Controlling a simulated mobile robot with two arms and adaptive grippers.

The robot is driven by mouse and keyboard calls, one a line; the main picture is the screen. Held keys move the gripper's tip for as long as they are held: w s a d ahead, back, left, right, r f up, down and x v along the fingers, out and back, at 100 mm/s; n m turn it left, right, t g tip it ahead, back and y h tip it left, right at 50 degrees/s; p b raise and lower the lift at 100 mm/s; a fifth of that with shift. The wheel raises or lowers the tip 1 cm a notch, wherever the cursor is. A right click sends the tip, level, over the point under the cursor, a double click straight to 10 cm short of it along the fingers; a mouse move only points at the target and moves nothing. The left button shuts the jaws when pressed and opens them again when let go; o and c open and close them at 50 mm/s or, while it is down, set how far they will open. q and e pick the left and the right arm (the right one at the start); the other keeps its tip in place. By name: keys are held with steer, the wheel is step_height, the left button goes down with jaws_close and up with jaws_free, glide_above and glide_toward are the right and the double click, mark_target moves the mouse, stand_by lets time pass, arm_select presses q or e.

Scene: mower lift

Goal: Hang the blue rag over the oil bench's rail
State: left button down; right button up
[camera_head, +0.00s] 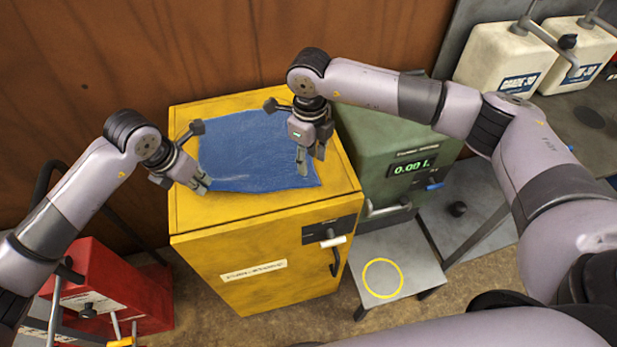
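The blue rag (250,148) lies spread nearly flat on top of the yellow cabinet (255,262). My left gripper (203,186) is at the rag's front left corner, fingers pointing right. Whether its fingers hold the cloth is unclear. My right gripper (312,159) points down over the rag's right side, with its two fingers apart. Whether its tips touch the cloth is unclear. The oil bench is not clearly identifiable; a short grey bar (388,209) shows on the front of the green unit (375,150), and I cannot tell whether it is the rail.
The green unit has a lit display (413,168) and stands right of the cabinet. A low grey platform with a yellow ring (383,278) stands before it. White jugs (505,60) stand at the back right. A red box (110,285) is at the lower left.

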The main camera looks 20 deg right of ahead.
mark_target(310, 180)
steer(key=shift+f, duration=2.75)
steer(key=shift+f, duration=0.15)
jaws_close()
steer(key=shift+r, duration=2.5)
